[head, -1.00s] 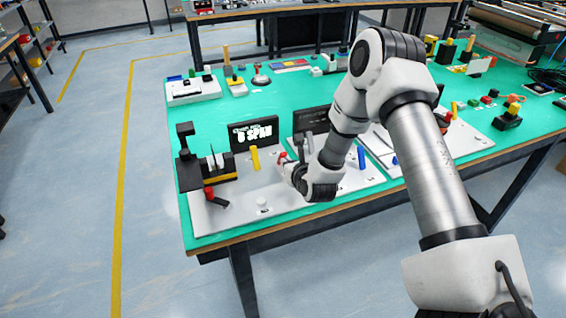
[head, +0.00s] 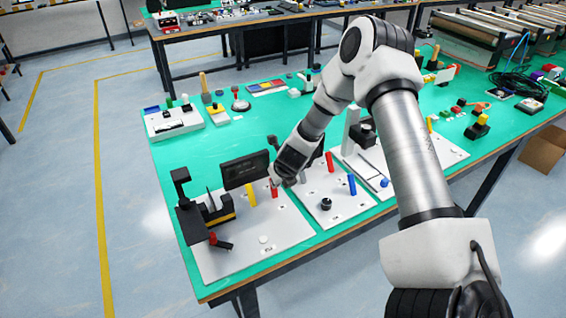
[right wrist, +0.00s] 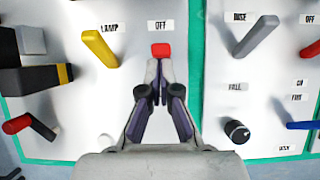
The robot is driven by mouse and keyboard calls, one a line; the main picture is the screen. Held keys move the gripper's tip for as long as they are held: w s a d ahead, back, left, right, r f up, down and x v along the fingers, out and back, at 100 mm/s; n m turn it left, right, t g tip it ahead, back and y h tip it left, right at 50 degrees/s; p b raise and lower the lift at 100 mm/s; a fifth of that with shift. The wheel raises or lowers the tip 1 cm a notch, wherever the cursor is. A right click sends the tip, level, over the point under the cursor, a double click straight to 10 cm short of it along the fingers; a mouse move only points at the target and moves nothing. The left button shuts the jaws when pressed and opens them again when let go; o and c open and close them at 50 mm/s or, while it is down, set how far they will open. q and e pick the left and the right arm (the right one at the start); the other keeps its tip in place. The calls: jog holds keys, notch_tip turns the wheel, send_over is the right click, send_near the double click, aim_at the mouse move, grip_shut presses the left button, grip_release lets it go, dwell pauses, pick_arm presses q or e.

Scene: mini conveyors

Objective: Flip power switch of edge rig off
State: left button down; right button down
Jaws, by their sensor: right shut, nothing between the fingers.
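The edge rig is most likely the left white board (head: 235,258); it carries a yellow lever (head: 251,194), a dark display (head: 245,170) and a black clamp-like unit (head: 190,215). Its small red power switch (right wrist: 161,50) sits right below an OFF label (right wrist: 161,26) in the right wrist view. In the head view the red switch (head: 273,184) is partly hidden by my gripper. My right gripper (right wrist: 159,66) is shut and empty, its tips at the switch's near side; touching or just short, I cannot tell. My left gripper is out of view.
The yellow LAMP lever (right wrist: 100,48) stands left of the switch. A neighbouring board to the right has a grey lever (right wrist: 255,36), a black knob (right wrist: 237,131) and a blue lever (right wrist: 304,125). A red-handled lever (right wrist: 17,124) is at the left.

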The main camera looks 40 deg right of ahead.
jog(key=shift+w+d, duration=0.1)
jog(key=shift+w, duration=0.2)
jog(key=shift+d+f, duration=0.1)
jog(key=shift+f, duration=0.1)
jog(key=shift+r, duration=0.25)
jog(key=shift+r+p, duration=0.65)
